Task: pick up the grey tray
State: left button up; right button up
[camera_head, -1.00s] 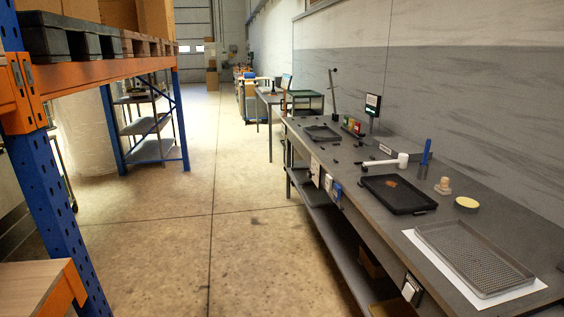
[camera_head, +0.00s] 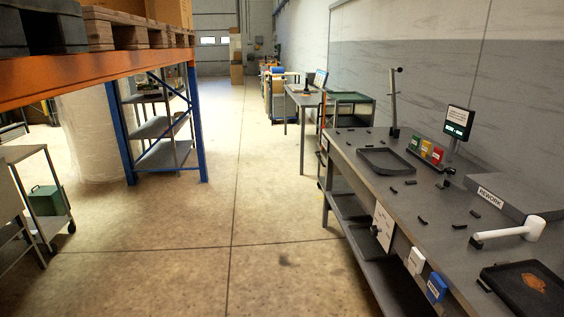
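A shallow grey tray (camera_head: 386,161) with a raised rim lies flat and empty near the far end of the workbench (camera_head: 420,216) on the right. A black tray (camera_head: 508,297) with an orange-brown patch inside lies nearer, cut off by the bottom right corner. Neither of my grippers shows in this view.
Several small black pieces lie scattered on the bench. Shelving (camera_head: 118,130) is on the left. The aisle floor (camera_head: 235,200) is clear.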

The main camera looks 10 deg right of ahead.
aim_at(385, 157)
jog(key=i+z, duration=0.2)
jog(key=i, duration=0.3)
jog(key=i+j+z, duration=0.2)
jog(key=i, duration=0.25)
jog(key=i+j+z, duration=0.2)
jog(key=i, duration=0.25)
